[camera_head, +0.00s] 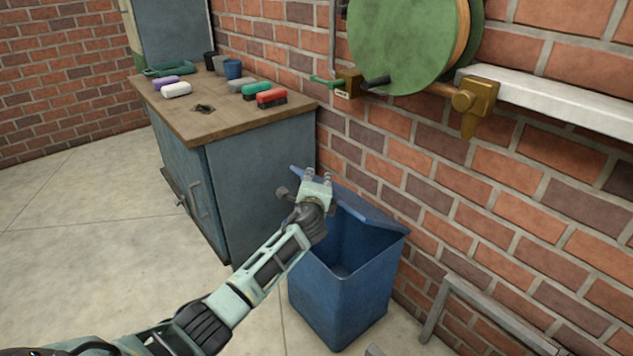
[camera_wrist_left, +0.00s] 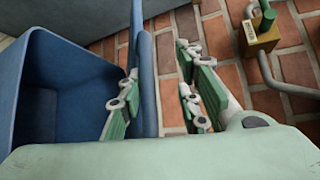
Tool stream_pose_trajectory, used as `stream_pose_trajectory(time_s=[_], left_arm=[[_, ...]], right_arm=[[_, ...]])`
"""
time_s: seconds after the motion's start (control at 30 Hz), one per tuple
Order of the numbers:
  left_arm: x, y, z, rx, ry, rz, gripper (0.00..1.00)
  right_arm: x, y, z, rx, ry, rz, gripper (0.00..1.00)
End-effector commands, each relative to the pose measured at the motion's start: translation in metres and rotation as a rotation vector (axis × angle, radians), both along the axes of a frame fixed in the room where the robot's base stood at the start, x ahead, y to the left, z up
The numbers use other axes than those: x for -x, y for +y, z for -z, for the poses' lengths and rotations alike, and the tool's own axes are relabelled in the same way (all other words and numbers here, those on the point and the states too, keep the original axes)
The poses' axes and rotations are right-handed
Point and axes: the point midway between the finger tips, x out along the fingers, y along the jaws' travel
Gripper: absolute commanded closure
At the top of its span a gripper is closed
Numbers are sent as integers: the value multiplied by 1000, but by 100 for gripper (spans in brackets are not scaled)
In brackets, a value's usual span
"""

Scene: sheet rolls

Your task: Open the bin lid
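The blue bin (camera_head: 340,300) stands on the floor between the cabinet and the brick wall. Its lid (camera_head: 372,212) is raised and tilted on the wall side, so the dark inside shows. My left gripper (camera_head: 319,176) is at the upper part of the lid. In the left wrist view, the lid (camera_wrist_left: 146,80) runs as an upright blue panel between the two spread fingers of the gripper (camera_wrist_left: 160,75). It lies close to the left finger, with a gap to the right finger. Whether the left finger touches it I cannot tell. My right gripper is out of view.
A cabinet (camera_head: 262,175) with a wooden top (camera_head: 215,118) holding brushes and cups stands left of the bin. A green reel (camera_head: 408,40) and brass fittings (camera_head: 476,98) hang on the wall. A grey metal frame (camera_head: 480,315) is right of the bin. Floor at left is clear.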

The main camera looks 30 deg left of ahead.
Motion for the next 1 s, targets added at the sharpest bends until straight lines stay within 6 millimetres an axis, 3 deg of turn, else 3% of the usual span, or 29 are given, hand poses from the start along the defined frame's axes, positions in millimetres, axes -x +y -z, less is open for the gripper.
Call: stream_pose_trajectory(time_s=[0.2, 1.0], left_arm=[[14, -7, -10, 2, -2, 1, 69], [61, -31, -26, 2, -1, 1, 69]], right_arm=[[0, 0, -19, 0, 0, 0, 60], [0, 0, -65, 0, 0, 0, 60]])
